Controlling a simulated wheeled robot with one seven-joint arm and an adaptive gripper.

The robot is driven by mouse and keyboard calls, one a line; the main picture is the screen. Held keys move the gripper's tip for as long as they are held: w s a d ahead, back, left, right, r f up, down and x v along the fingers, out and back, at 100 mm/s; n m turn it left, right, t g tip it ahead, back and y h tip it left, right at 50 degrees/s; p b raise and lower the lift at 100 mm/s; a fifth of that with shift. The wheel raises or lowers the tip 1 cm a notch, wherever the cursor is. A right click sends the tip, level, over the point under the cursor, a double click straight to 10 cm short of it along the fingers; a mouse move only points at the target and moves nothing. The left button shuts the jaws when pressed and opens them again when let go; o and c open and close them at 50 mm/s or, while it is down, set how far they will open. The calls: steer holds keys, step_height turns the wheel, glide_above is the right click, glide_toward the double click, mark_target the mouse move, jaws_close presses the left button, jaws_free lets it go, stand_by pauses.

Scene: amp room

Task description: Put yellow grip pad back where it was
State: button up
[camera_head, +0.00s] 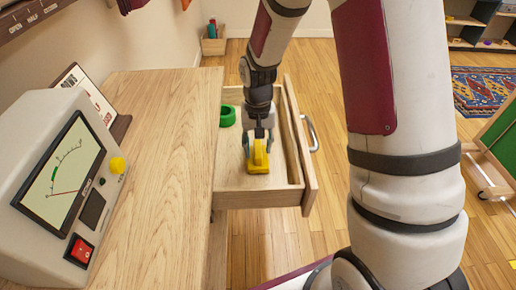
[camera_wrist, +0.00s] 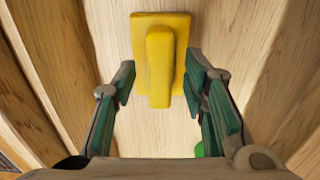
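The yellow grip pad (camera_head: 257,160) is inside the open wooden drawer (camera_head: 235,200), near its front end in the head view. In the wrist view the yellow grip pad (camera_wrist: 160,60) shows a flat plate with a raised handle bar. My gripper (camera_head: 258,142) points down into the drawer at the pad. In the wrist view my gripper (camera_wrist: 170,95) has its green-padded fingers apart, one on each side of the handle, with visible gaps. I cannot tell the exact height of the fingertips above the drawer floor.
A green ring-shaped object (camera_head: 228,116) lies in the drawer behind the pad. The drawer front with its metal handle (camera_head: 311,133) stands out to the right. A wooden desktop (camera_head: 150,140) holds a meter box (camera_head: 65,185) at left. A small box (camera_head: 213,42) stands on the floor behind.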

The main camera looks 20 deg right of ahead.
mark_target(258, 149)
steer(key=s+r+p, duration=0.1)
steer(key=s+r, duration=0.3)
steer(key=r, duration=0.6)
steer(key=s+r+p, duration=0.1)
steer(key=s+r, duration=0.2)
steer(key=r, duration=0.6)
steer(key=s+r+n, duration=0.1)
steer(key=s+r, duration=0.2)
steer(key=s, duration=0.9)
steer(key=s+r+n+t, duration=0.1)
steer(key=s+r, duration=0.3)
steer(key=s, duration=0.9)
steer(key=shift+d+n, duration=0.25)
steer(key=shift+n, duration=0.45)
steer(key=shift+s, duration=0.1)
